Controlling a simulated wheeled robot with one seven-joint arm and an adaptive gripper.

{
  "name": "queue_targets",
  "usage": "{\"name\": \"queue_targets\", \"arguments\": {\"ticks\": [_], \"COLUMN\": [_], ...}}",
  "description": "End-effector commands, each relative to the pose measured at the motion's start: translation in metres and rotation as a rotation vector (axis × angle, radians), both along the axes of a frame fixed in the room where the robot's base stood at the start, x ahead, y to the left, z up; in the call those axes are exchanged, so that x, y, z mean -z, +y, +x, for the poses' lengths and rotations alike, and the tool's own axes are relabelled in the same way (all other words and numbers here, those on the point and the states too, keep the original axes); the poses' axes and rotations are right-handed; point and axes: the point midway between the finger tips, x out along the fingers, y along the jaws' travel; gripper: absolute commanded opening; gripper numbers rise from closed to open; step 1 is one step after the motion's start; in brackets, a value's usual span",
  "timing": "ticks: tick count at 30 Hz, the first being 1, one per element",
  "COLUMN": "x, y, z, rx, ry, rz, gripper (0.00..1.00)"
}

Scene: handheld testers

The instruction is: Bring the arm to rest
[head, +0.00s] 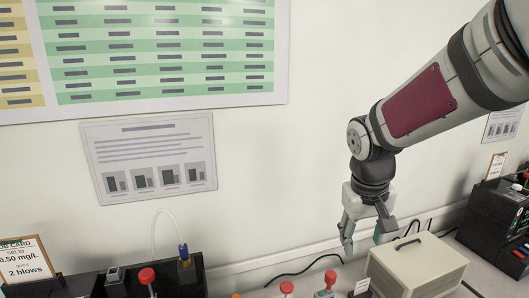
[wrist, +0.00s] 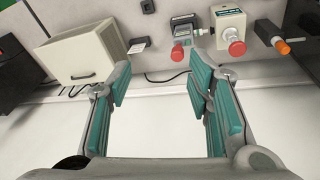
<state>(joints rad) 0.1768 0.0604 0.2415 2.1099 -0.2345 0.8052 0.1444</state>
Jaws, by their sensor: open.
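My gripper (head: 366,228) hangs at the right of the head view, in front of the white wall and pointing down. It is over the bench, behind or beside a beige box with a black handle. In the wrist view my gripper (wrist: 163,105) has its two teal-padded fingers spread wide apart with nothing between them. My grey arm with a dark red panel comes in from the upper right of the head view.
The beige box (head: 417,264) stands close to my gripper; it also shows in the wrist view (wrist: 80,55). Testers with red knobs (wrist: 236,47) line the bench. A black device (head: 497,225) stands at right. A job card (head: 24,260) stands at left. The wall (head: 290,170) is bare beside my gripper.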

Motion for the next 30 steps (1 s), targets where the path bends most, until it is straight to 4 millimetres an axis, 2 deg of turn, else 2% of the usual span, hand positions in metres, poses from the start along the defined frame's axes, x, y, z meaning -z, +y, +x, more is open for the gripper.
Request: {"name": "queue_targets", "arguments": {"ticks": [1,3,9,13,18,24,30], "x": [-0.015,-0.031,-0.066,-0.079,-0.085,-0.085,-0.085], "y": [0.000,0.001,0.002,0.005,0.009,0.012,0.013], "z": [-0.014,-0.033,-0.090,-0.128,-0.168,-0.190,-0.194], "rx": [0.004,0.012,0.028,0.033,0.034,0.030,0.028], "ry": [-0.027,-0.057,-0.143,-0.200,-0.265,-0.302,-0.306], "rz": [-0.003,-0.001,0.026,0.060,0.115,0.156,0.163], "gripper": [0.46,0.46,0.46,0.46,0.46,0.46,0.46]}}
